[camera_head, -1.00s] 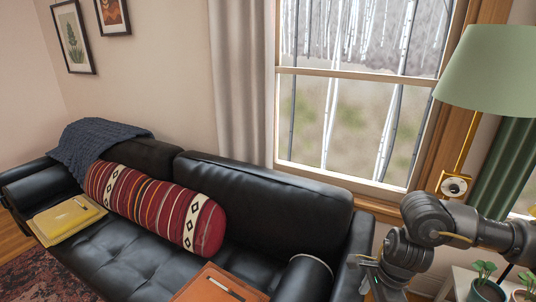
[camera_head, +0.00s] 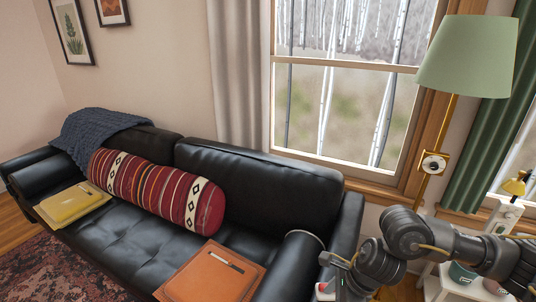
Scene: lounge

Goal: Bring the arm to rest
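My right arm (camera_head: 410,240) comes in from the right edge, dark grey and bent. My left arm and gripper are not in view.
The black leather couch (camera_head: 250,185) holds a red striped bolster (camera_head: 155,190), yellow folders (camera_head: 72,202), a dark blue knitted throw (camera_head: 95,132) and a brown leather folder (camera_head: 212,275). A green-shaded lamp (camera_head: 467,58) and white side table (camera_head: 432,285) stand at right, close to my arm.

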